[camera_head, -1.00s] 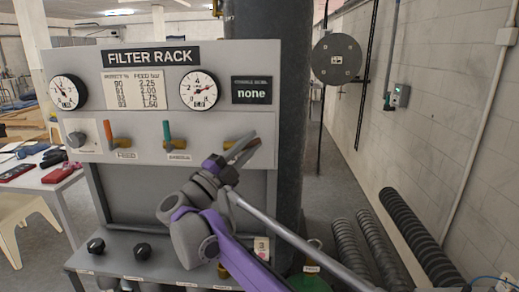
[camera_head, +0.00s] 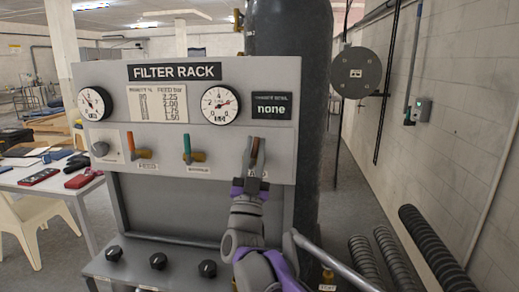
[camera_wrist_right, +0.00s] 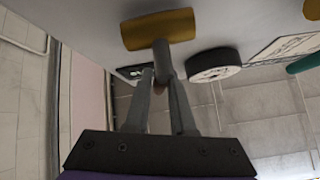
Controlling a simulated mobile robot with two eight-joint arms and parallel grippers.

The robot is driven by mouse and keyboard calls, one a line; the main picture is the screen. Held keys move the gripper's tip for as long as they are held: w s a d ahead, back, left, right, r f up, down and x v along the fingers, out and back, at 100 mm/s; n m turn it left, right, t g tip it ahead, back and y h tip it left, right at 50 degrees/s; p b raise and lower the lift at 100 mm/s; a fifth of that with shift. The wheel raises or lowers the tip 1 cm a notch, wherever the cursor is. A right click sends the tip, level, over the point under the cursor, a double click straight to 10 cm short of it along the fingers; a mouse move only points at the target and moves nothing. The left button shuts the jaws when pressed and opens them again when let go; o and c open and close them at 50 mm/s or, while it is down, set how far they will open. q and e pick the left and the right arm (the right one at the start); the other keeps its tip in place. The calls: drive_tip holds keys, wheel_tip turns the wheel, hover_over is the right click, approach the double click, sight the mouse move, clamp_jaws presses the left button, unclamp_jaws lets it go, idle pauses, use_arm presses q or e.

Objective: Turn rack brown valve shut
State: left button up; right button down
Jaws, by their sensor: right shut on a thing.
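The filter rack (camera_head: 220,180) stands ahead of me with a row of valves on its panel. The brown valve handle (camera_head: 258,148) is the right-hand one and stands about upright. My right gripper (camera_head: 254,160) is shut on it, reaching up from below. In the right wrist view, the right gripper (camera_wrist_right: 162,100) has its two fingers on either side of the handle, below a brass valve body (camera_wrist_right: 158,29). The fingers hide most of the handle there; a small brown bit shows between them. My left gripper is not in view.
An orange valve handle (camera_head: 131,142) and a green valve handle (camera_head: 187,145) stand upright left of the brown one. Two gauges sit above, and black knobs (camera_head: 158,261) line the lower shelf. A dark column (camera_head: 312,120) rises behind; ribbed hoses (camera_head: 430,245) lean right.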

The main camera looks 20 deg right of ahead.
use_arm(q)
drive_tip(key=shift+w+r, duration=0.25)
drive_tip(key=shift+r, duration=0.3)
use_arm(e)
drive_tip(key=shift+w+a+r+n+t+y, duration=0.15)
drive_tip(key=shift+n+t+y, duration=0.4)
drive_tip(key=shift+n+y, duration=0.75)
drive_tip(key=shift+w+a+f+n+t+y, duration=0.15)
drive_tip(key=shift+n+t+y, duration=0.4)
drive_tip(key=shift+n+y, duration=0.7)
use_arm(q)
drive_tip(key=shift+p, duration=0.3)
use_arm(e)
drive_tip(key=shift+a+n+y, duration=0.1)
drive_tip(key=shift+n+y, duration=0.15)
drive_tip(key=shift+n, duration=0.3)
drive_tip(key=c, duration=0.8)
unclamp_jaws()
drive_tip(key=shift+o, duration=0.2)
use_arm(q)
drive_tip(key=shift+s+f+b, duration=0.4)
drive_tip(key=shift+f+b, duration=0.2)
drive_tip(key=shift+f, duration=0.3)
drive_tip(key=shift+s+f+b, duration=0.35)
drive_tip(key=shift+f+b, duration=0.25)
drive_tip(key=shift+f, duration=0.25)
use_arm(e)
drive_tip(key=v, duration=1.1)
drive_tip(key=shift+w, duration=0.15)
